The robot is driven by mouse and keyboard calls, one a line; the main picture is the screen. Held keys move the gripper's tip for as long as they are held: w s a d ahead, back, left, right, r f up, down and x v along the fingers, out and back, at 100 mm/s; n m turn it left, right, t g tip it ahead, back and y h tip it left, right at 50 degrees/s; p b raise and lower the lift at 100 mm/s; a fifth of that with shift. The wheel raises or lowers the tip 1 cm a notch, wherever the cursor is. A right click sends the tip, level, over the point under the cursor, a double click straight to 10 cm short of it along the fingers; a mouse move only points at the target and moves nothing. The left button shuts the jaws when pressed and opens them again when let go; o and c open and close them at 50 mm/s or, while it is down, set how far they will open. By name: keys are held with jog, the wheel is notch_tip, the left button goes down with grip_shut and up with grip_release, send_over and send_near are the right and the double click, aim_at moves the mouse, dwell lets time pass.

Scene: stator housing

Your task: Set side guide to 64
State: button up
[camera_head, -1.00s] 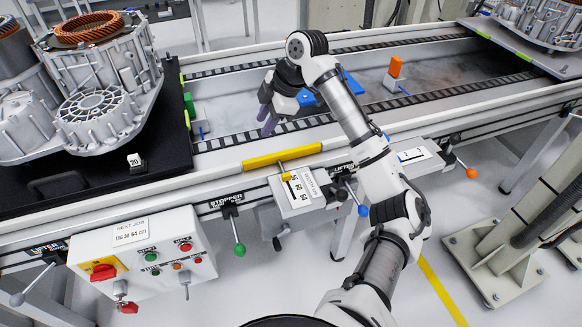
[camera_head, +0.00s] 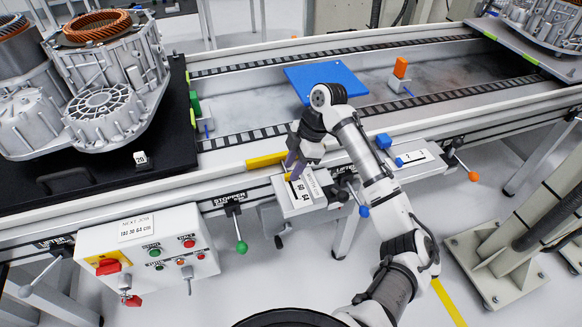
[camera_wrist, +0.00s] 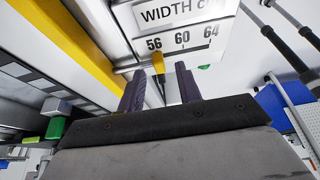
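The side guide is a long yellow bar (camera_head: 266,160) along the front rail; it also fills the left of the wrist view (camera_wrist: 75,50). The width scale (camera_head: 303,192) sits just in front of it and reads 56, 60, 64 in the wrist view (camera_wrist: 183,38). A small yellow pointer (camera_wrist: 157,62) stands just below the 56. My gripper (camera_wrist: 160,92) is open, its two purple fingers apart below the scale, with the pointer between them in the picture. I cannot tell whether they touch it. In the head view my gripper (camera_head: 291,167) hangs over the guide's right end, partly hiding it.
The control box (camera_head: 145,245) carries a label reading "NEXT JOB". A green-knobbed stopper lever (camera_head: 241,246) is left of the scale, and a blue-knobbed lever (camera_head: 363,211) is right of it. A blue plate (camera_head: 325,82) lies over the conveyor behind my arm.

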jog(key=shift+x, duration=1)
grip_shut()
